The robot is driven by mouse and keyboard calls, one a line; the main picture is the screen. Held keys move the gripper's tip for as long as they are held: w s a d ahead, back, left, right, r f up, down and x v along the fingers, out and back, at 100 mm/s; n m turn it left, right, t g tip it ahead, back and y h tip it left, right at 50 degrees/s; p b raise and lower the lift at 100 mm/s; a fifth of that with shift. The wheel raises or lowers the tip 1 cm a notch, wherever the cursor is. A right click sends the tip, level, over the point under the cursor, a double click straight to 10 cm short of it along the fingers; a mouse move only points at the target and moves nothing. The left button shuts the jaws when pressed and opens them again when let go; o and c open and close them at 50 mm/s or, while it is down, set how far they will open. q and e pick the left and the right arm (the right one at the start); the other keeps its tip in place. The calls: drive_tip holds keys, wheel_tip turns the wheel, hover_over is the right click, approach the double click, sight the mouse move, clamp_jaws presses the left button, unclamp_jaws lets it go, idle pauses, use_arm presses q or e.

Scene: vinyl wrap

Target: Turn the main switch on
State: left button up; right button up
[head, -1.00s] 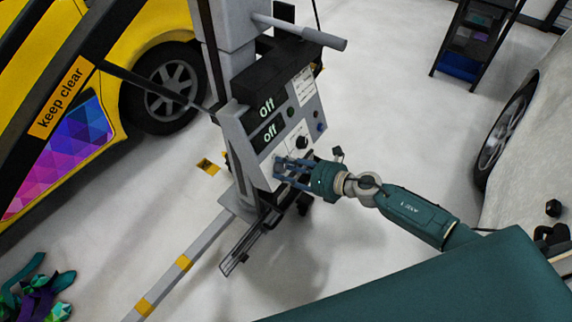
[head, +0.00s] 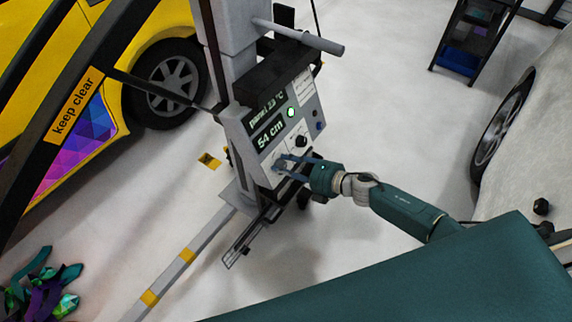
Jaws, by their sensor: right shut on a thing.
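The control panel (head: 282,138) is on the grey post in the middle of the head view. Its displays are lit: the upper one (head: 266,108) reads "panel" with a temperature, and the lower one (head: 270,134) reads "54 cm". A small light (head: 291,113) glows green-white. My right gripper (head: 281,165) is at the lower part of the panel, with its fingers shut on the main switch, which is mostly hidden by them. A black knob (head: 302,141) sits above the fingers. My left gripper is out of view.
A grey handle bar (head: 300,37) sticks out above the panel. A dark shelf (head: 470,40) stands at the back right. Scraps (head: 40,288) lie at the lower left.

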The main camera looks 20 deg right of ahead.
drive_tip(key=shift+w+d+r+m, duration=0.1)
drive_tip(key=shift+w+r+m, duration=0.05)
drive_tip(key=shift+m, duration=0.35)
drive_tip(key=o, duration=1.2)
drive_tip(key=shift+c, duration=0.2)
drive_tip(key=v, duration=1.2)
